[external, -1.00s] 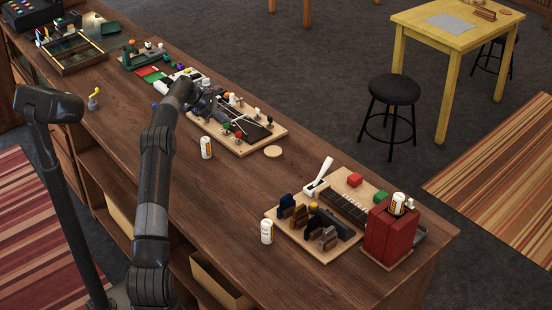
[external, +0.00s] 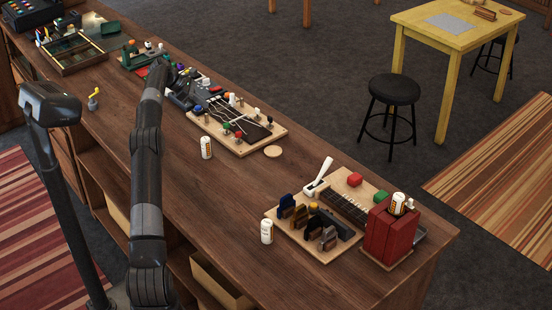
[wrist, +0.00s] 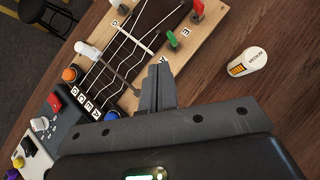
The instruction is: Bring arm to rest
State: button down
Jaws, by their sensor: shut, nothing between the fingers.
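My gripper (wrist: 157,88) is shut and empty in the wrist view, its two fingers pressed together above the counter. Below and beyond the fingers is a wooden board with strings and coloured pegs (wrist: 214,42). A white labelled canister (wrist: 247,61) stands on the counter to the right of the fingers. In the external view my arm reaches up along the counter (external: 240,215), and my gripper is largely hidden near the left end of the string board (external: 268,141). The canister (external: 206,147) stands in front of that board.
At the counter's right end a second board (external: 285,229) holds small blocks and a fretboard, with a red block holder (external: 389,236) beside it. Another canister (external: 267,231) stands at its left. A wooden tray (external: 72,55) lies at the far left. Mid-counter is mostly clear.

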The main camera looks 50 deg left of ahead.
jog(key=w+d+r+m+g+y, duration=0.1)
jog(key=d+r+m, duration=0.3)
jog(key=d, duration=0.5)
jog(key=w+d+r+m+g, duration=0.15)
jog(key=d+r, duration=0.35)
jog(key=d, duration=0.5)
jog(key=s+d+r+m+y, duration=0.1)
jog(key=s+d+r+m, duration=0.15)
jog(key=d, duration=0.55)
jog(key=s+d+r+m+y, duration=0.15)
jog(key=s+d+m, duration=0.25)
jog(key=d, duration=0.4)
jog(key=s+d+f+m+y, duration=0.1)
jog(key=s+d+f+m, duration=0.1)
jog(key=s+d+m, duration=0.9)
jog(key=s+d+f+m, duration=0.2)
jog(key=s+d+f, duration=0.1)
jog(key=s, duration=0.5)
jog(key=s+d+f+m+t+y, duration=0.1)
jog(key=s+d+f+m, duration=0.2)
jog(key=s+f, duration=0.3)
jog(key=s+d, duration=0.1)
jog(key=s, duration=0.2)
jog(key=shift+d, duration=0.25)
